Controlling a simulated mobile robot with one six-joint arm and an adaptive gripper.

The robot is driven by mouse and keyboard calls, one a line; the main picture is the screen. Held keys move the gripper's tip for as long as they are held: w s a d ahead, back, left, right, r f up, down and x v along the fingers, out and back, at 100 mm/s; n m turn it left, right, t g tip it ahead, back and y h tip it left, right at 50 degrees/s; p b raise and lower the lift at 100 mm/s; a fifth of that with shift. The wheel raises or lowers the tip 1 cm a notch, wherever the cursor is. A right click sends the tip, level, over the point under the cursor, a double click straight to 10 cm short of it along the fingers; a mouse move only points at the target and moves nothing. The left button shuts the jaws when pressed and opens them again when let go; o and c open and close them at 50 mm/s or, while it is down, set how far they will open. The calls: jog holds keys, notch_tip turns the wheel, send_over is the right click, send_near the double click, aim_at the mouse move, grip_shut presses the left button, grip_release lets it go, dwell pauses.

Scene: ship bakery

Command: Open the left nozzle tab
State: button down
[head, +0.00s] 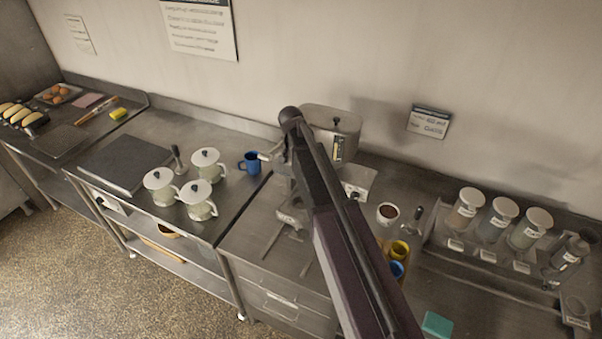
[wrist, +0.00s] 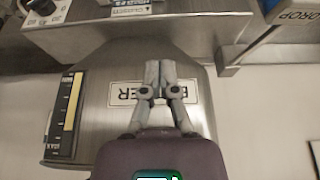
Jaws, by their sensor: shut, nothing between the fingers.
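The steel boiler machine (head: 352,125) stands against the wall in the head view, partly hidden behind my arm. A small pale piece (head: 265,157) juts out at its left side beside the blue mug; I cannot tell whether it is the left nozzle tab. In the wrist view, the boiler's steel face (wrist: 110,85) with a label plate (wrist: 122,94) fills the middle. My gripper (wrist: 160,68) is shut and empty, its fingers in front of that plate and partly covering it. I cannot tell if they touch the steel. No tab is clearly recognisable in the wrist view.
A blue mug (head: 249,163) and several lidded white cups stand left of the machine. A brown-filled cup (head: 387,213), a yellow cup (head: 400,250) and lidded jars (head: 466,209) stand right. A dial (wrist: 40,8) and a signed panel (wrist: 288,22) edge the wrist view.

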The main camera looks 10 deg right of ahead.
jog(key=shift+f, duration=0.2)
jog(key=b+x, duration=1)
jog(key=shift+f, duration=0.15)
jog(key=shift+s+a+f+b, duration=0.25)
jog(key=shift+s+f+b, duration=0.1)
jog(key=shift+f+b, duration=0.4)
jog(key=shift+s+a+f+b, duration=0.2)
jog(key=shift+s+f+b, duration=0.1)
jog(key=shift+f+b, duration=0.45)
jog(key=shift+d, duration=0.1)
